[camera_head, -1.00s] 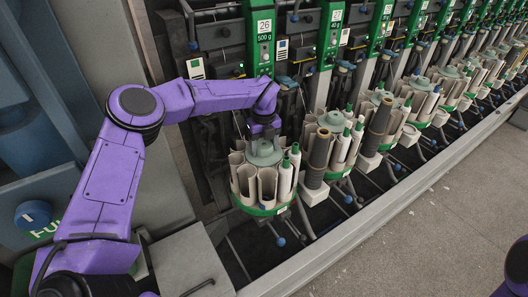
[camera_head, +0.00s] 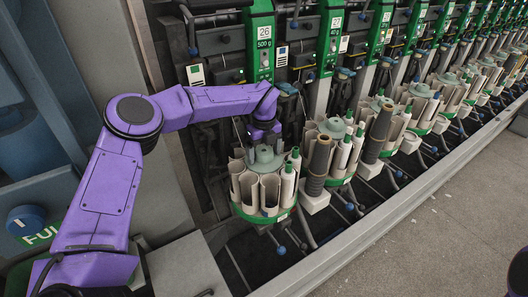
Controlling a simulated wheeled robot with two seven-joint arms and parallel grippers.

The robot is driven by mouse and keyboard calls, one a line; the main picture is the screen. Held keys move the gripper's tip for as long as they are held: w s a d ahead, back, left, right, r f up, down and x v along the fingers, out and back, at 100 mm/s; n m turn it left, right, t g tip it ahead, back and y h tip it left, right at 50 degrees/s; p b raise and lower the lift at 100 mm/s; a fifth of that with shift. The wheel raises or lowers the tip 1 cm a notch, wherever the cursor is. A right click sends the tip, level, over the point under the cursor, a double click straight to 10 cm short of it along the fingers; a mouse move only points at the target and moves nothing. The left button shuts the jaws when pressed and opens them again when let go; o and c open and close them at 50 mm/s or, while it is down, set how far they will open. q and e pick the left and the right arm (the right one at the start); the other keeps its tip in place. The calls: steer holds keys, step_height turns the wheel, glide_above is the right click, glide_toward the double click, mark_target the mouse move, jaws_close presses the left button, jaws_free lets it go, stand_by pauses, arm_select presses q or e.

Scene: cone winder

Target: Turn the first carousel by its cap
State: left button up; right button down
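The first carousel (camera_head: 243,190) is a round ring of cream tube pockets on a green base at the near end of the row. Two white bobbins with green tips stand at its right side. Its grey-green cap (camera_head: 264,157) sits at the centre top. My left gripper (camera_head: 260,142) points down at the cap from behind and above it. Its fingers are small, dark and partly hidden, so I cannot tell whether they touch or grip the cap. My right gripper is not in view; only a purple bit of that arm shows at the right edge.
More carousels, such as the second one (camera_head: 335,127), run away to the upper right. A dark cone (camera_head: 318,160) stands close to the right of the first carousel. Green numbered panels (camera_head: 261,40) rise behind. A grey rail (camera_head: 345,240) edges the open floor.

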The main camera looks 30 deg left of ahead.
arm_select(q)
step_height(320, 180, up, 10)
steer(key=b, duration=0.1)
steer(key=shift+r, duration=0.25)
steer(key=shift+d+f, duration=0.1)
stand_by(0.3)
